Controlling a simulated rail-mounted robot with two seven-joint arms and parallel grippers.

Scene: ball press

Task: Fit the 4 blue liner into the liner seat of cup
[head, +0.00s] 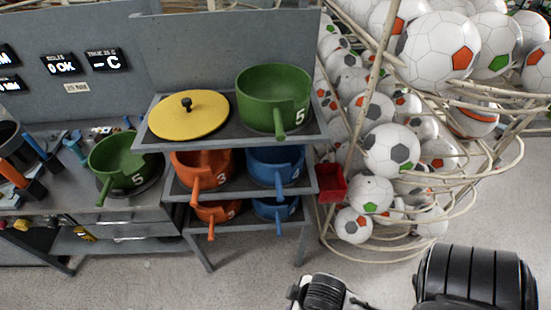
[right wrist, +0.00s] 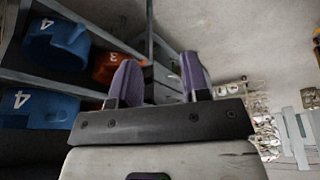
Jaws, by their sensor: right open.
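A blue pot-shaped piece marked 4 (head: 262,168) sits on the right of the rack's middle shelf, its handle toward the front. Another blue piece (head: 268,208) is on the shelf below, partly hidden. I cannot tell which is liner and which is cup, and no liner seat is clearly visible. In the right wrist view, two blue pieces marked 4 show at left, one upper (right wrist: 65,45) and one lower (right wrist: 50,112). My right gripper (right wrist: 158,78) is open, with nothing between its purple fingers, apart from the blue pieces. My left gripper is not in view.
Orange pieces marked 3 (head: 190,165) stand left of the blue ones. The rack top (head: 220,137) holds a yellow lid (head: 188,115) and a green pot marked 5 (head: 262,92). Another green pot (head: 120,160) is on the left bench. Footballs (head: 390,150) in a frame stand right.

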